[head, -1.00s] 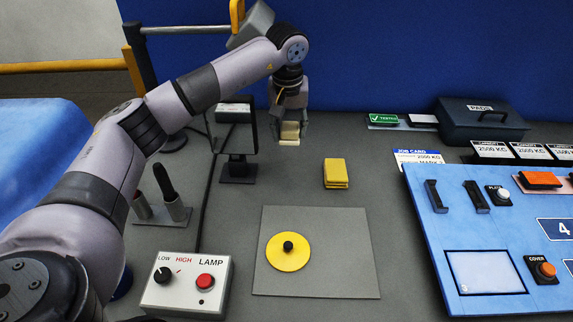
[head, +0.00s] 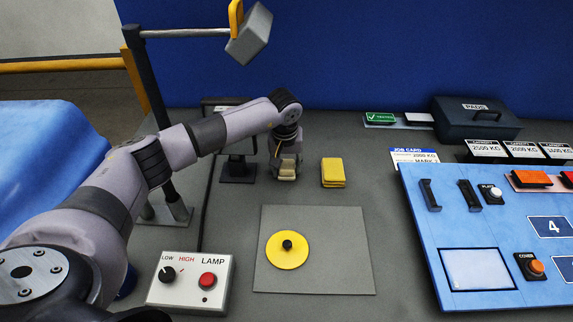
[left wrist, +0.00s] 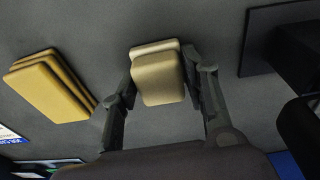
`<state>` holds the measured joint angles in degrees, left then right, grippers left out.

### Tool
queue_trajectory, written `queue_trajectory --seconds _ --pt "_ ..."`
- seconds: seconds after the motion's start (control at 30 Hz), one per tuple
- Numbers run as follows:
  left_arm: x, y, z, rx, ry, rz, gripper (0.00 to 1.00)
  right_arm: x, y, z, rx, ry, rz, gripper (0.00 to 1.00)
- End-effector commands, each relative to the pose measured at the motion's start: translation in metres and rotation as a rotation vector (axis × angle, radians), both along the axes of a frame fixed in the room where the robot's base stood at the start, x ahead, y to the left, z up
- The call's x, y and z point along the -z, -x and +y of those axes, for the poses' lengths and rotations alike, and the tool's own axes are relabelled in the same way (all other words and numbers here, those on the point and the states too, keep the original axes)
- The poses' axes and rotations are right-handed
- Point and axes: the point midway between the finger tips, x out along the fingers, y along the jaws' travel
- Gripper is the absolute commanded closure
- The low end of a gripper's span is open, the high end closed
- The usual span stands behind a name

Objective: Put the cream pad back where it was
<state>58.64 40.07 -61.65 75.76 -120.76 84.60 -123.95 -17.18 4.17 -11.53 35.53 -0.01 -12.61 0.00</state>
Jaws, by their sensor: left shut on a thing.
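My left gripper (head: 285,170) is shut on the cream pad (head: 287,174). It holds the pad low over the grey worktop, just left of the yellow pad stack (head: 333,172), with a gap between. In the left wrist view the cream pad (left wrist: 158,82) sits between the two fingers and shows as two pale layers; I cannot tell if these are one pad or two. The yellow stack (left wrist: 52,86) is apart from it there. Whether the cream pad touches the worktop is unclear. My right gripper is not in view.
A grey mat (head: 335,260) with a yellow disc (head: 280,255) lies in front. A lamp box (head: 190,282) is front left, a dark stand (head: 238,170) left of the gripper. A blue panel (head: 430,225) is right, a dark PADS case (head: 475,122) back right.

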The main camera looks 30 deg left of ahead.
Motion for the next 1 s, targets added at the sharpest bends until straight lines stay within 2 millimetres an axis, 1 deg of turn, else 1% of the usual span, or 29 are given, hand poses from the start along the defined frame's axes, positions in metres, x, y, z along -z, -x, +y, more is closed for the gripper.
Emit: queue_trajectory --seconds 0.17,0.2,0.5,0.83,0.9,0.97,1.0 --pt "0.004 0.0 0.0 0.0 0.0 0.0 0.89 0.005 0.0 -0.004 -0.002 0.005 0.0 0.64" --pt "0.004 0.0 0.0 0.0 0.0 0.0 0.58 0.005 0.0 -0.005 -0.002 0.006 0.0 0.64" --pt "0.003 0.0 0.0 0.0 0.0 0.001 0.39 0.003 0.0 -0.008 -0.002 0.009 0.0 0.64" --pt "0.0 0.0 0.0 0.0 0.0 0.001 0.39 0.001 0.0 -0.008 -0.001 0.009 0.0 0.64" --pt "-0.004 0.0 0.0 0.0 0.001 0.0 0.39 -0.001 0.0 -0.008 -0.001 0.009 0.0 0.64" --pt "-0.01 0.0 0.0 0.001 0.0 -0.004 0.39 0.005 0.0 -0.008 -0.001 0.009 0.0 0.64" --pt "-0.017 0.001 -0.001 0.001 0.001 -0.005 0.39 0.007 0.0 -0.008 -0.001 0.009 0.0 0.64"
